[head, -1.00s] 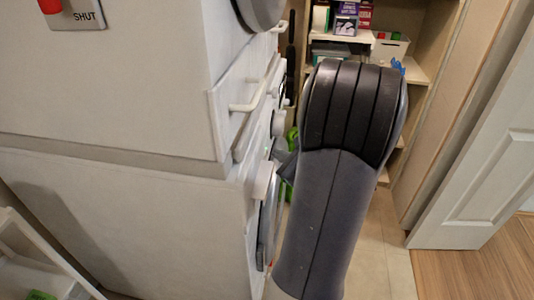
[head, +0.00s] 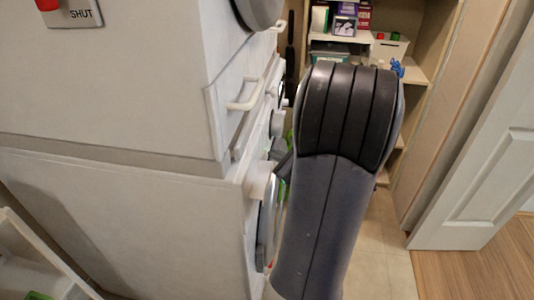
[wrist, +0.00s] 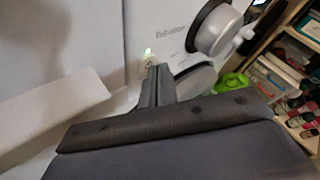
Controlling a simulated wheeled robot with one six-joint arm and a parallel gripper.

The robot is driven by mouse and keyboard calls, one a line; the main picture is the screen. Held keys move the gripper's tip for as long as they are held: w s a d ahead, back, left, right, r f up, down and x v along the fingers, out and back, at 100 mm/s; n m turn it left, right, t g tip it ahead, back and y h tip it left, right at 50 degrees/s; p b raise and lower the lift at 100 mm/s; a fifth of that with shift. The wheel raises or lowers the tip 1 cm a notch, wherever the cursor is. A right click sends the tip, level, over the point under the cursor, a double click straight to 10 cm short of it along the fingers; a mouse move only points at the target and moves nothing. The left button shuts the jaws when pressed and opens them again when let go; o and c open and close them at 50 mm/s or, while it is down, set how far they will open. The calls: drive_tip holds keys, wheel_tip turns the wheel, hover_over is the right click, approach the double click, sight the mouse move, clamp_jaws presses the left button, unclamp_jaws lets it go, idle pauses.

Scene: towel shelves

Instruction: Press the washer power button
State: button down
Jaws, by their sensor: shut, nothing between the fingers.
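The washer's white front panel (wrist: 105,48) fills the upper left of the wrist view. A small green light (wrist: 148,51) glows on it, with a small pale button-like patch (wrist: 146,66) just below. My gripper (wrist: 158,70) is shut and empty, its fingertips at or very near that patch and partly covering it; I cannot tell whether they touch.
A second white machine (head: 120,95) is stacked above, with a protruding handle (head: 246,96). A round door (head: 268,225) is on the lower front. Shelves with boxes (head: 345,27) stand behind, a white door (head: 485,150) at right. Floor (head: 385,250) is clear right of my arm.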

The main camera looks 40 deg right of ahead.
drive_tip(key=shift+w+a+r, duration=0.15)
drive_tip(key=shift+w+a, duration=0.05)
idle(0.6)
drive_tip(key=shift+s+d, duration=0.15)
idle(0.4)
drive_tip(key=s+d, duration=0.3)
drive_tip(key=s, duration=0.2)
drive_tip(key=shift+d, duration=0.4)
idle(2.0)
drive_tip(key=shift+s+d+n+g+y+p, duration=0.45)
drive_tip(key=shift+n+p, duration=0.95)
drive_tip(key=shift+n, duration=1.2)
drive_tip(key=shift+s+d+n+g+y+p, duration=0.2)
drive_tip(key=shift+s+d+n+g+p, duration=0.35)
drive_tip(key=shift+n+p, duration=1.45)
drive_tip(key=shift+s+d+n+g+y+p, duration=0.35)
drive_tip(key=shift+n+g+p, duration=0.35)
drive_tip(key=shift+n, duration=2.5)
drive_tip(key=shift+w+a, duration=0.1)
